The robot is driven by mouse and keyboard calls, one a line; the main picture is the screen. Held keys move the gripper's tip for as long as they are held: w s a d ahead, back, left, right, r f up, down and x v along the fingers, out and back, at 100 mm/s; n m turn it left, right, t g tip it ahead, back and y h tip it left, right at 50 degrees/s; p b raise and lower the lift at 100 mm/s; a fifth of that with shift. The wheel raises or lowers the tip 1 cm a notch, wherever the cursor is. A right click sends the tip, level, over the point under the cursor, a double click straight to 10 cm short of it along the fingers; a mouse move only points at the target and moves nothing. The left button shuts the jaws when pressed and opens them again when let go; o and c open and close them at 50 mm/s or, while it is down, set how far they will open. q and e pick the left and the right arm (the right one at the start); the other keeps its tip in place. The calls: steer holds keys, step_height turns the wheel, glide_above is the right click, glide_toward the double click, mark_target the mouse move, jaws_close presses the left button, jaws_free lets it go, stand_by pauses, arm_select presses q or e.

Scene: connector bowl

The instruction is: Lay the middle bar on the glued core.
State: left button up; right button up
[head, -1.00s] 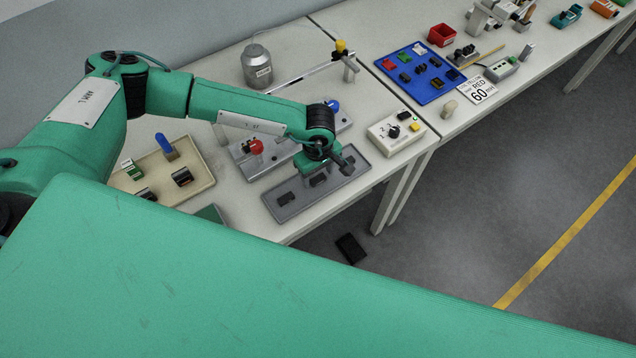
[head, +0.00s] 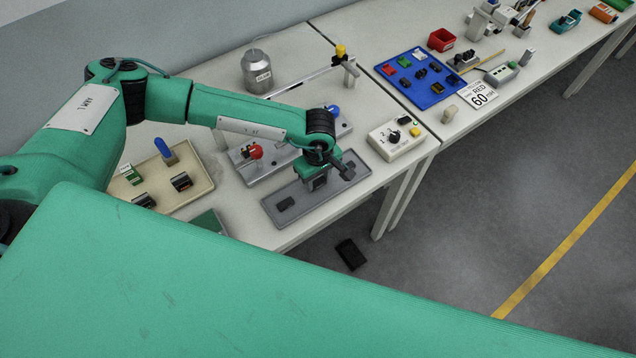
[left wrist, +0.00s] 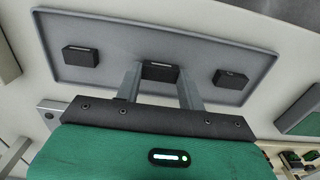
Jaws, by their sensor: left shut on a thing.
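Dark blocks lie in a row in a shallow grey tray (head: 328,198) on the near table. The left block (head: 285,203) is clear in the head view. My left gripper (head: 316,184) reaches down over the tray's middle. In the left wrist view its two fingers (left wrist: 161,84) are shut on the middle block (left wrist: 159,71), the middle bar by its place. I cannot tell whether it is off the tray floor. The other blocks (left wrist: 81,56) and (left wrist: 230,79) lie on either side, apart from the fingers. I cannot tell which thing is the glued core. My right gripper is not in view.
A cream tray (head: 200,196) with dark and green parts stands left. A grey fixture with a red knob (head: 255,151) is just behind the grey tray. A switch box (head: 396,139) stands right of it. A dark object (head: 350,254) lies on the floor.

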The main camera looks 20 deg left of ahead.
mark_target(318, 181)
arm_select(q)
steer(key=shift+r+p, duration=0.8)
steer(key=shift+r, duration=1.3)
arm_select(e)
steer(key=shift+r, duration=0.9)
arm_select(q)
steer(key=shift+r, duration=0.1)
